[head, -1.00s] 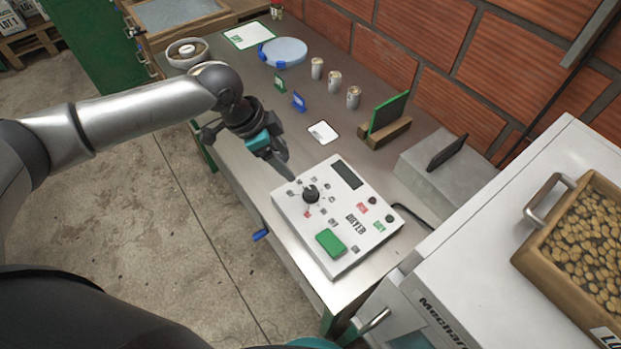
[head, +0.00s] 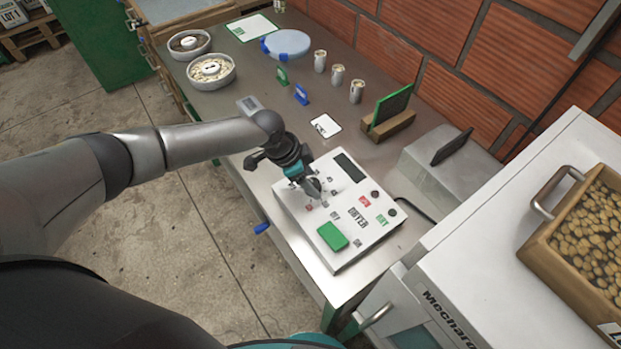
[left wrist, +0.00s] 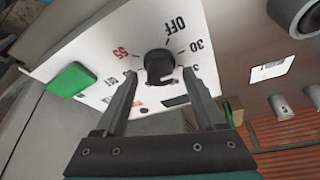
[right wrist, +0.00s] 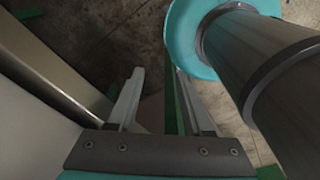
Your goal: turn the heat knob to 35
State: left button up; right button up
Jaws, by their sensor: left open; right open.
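The dryer control panel (head: 355,243) is a white box on the steel bench with a green button (head: 332,236) and printed labels. In the left wrist view the black heat knob (left wrist: 159,65) sits in a ring of numbers, with OFF and 30 readable. My left gripper (head: 312,190) is over the knob in the head view and largely hides it. In the left wrist view the left gripper (left wrist: 160,82) is open, its fingers on either side just short of the knob. My right gripper (right wrist: 165,80) is open and empty, low beside the bench, over the floor.
A white machine (head: 490,240) with a wooden tray of beans (head: 585,235) stands at the right. Cans (head: 338,75), bowls (head: 211,70) and a green board on a wooden block (head: 388,124) stand farther back. A brick wall (head: 450,70) bounds the bench.

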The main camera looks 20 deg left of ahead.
pick_arm(q)
grip_shut()
dwell(0.6)
